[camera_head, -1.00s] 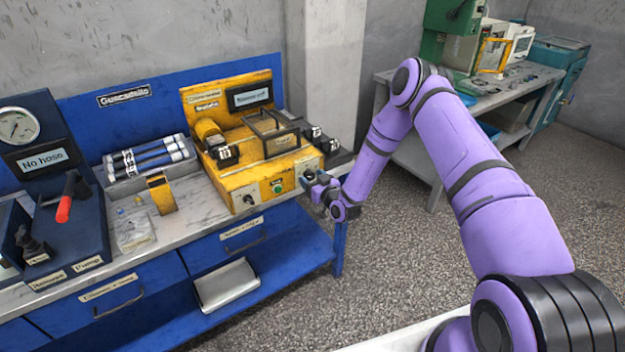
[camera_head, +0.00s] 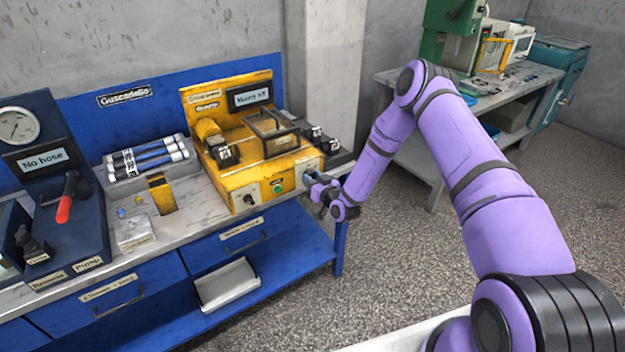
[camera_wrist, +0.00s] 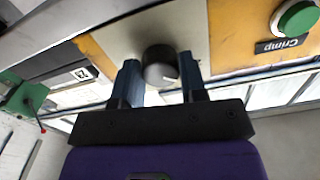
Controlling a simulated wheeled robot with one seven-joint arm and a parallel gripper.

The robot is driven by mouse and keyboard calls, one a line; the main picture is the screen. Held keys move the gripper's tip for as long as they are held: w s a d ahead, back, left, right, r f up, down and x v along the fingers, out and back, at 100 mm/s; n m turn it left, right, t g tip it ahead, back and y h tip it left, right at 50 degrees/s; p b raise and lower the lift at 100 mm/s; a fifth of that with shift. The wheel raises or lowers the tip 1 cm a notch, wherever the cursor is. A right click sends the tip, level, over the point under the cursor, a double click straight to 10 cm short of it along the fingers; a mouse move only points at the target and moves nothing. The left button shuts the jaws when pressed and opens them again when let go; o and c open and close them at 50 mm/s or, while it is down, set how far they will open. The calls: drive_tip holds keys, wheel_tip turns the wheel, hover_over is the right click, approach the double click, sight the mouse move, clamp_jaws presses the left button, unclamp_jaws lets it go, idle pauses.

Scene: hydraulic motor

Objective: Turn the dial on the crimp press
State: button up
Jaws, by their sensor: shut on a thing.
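The yellow crimp press (camera_head: 238,180) stands at the right end of the workbench. Its dark round dial (camera_wrist: 160,68) sits on a pale plate and shows a small white mark on its edge. My gripper (camera_head: 314,179) is at the right end of the press's front face. In the wrist view my gripper (camera_wrist: 159,72) has its two blue-grey fingers on either side of the dial, shut on it. In the head view the gripper hides this dial. A green button (camera_wrist: 297,18) with a "Crimp" label is on the same front.
A second dark knob (camera_head: 249,200) is on the left of the press front. A display (camera_head: 250,96) stands above the press. A blue pump stand (camera_head: 62,215) with a red-handled lever is at the left. Open floor lies in front of the bench.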

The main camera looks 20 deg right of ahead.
drive_tip(key=m, duration=1)
idle(0.5)
drive_tip(key=o, duration=0.9)
drive_tip(key=shift+s, duration=0.1)
drive_tip(key=v, duration=1)
drive_tip(key=shift+s, duration=0.35)
drive_tip(key=shift+r, duration=0.1)
